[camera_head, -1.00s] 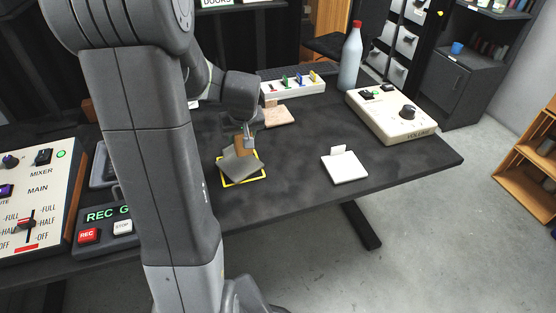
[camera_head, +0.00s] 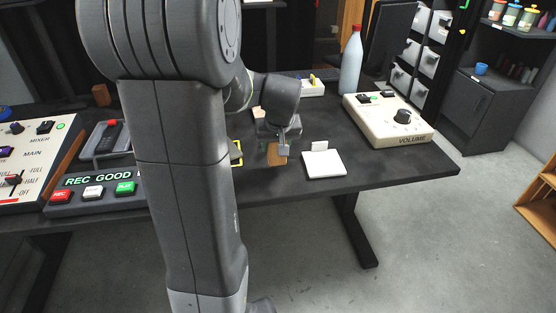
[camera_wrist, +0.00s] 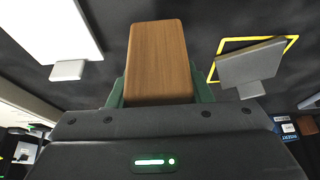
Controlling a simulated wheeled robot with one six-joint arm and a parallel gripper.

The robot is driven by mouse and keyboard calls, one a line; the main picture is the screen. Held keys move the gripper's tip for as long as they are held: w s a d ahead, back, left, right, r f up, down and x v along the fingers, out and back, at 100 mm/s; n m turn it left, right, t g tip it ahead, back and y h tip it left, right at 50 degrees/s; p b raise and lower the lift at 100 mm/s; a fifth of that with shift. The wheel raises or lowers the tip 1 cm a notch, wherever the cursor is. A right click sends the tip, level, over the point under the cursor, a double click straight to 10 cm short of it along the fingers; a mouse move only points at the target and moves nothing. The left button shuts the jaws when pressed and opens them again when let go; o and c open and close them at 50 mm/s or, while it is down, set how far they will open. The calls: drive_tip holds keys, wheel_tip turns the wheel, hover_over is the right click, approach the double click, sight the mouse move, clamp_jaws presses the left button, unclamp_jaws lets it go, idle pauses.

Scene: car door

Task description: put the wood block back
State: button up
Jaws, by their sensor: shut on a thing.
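The wood block (camera_head: 276,154) is brown and hangs below my gripper (camera_head: 284,148), partly covered by it. In the wrist view the wood block (camera_wrist: 158,55) sits between the two green fingers of my gripper (camera_wrist: 160,93), which is shut on it. A white square plate with an upright tab (camera_head: 323,164) is just right of the block. A yellow square outline (camera_head: 238,147) is left of the block and mostly behind my arm. In the wrist view a grey plate with a tab (camera_wrist: 252,66) lies over the yellow outline (camera_wrist: 292,42).
A cream VOLUME box (camera_head: 392,122) and a bottle with a red cap (camera_head: 351,62) stand at the right. A REC panel (camera_head: 92,190) and a MIXER panel (camera_head: 33,160) are at the left. A tan pad (camera_head: 258,112) shows behind my gripper.

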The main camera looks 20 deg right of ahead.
sight(276, 155)
drive_tip(key=shift+f+b, duration=0.35)
drive_tip(key=shift+f, duration=1.6)
drive_tip(key=shift+f, duration=0.15)
drive_tip(key=o, duration=1.3)
drive_tip(key=shift+s+r, duration=0.1)
drive_tip(key=shift+r, duration=0.4)
drive_tip(key=p+v, duration=0.2)
drive_tip(key=v, duration=0.9)
drive_tip(key=shift+s+r, duration=0.1)
drive_tip(key=shift+s, duration=0.1)
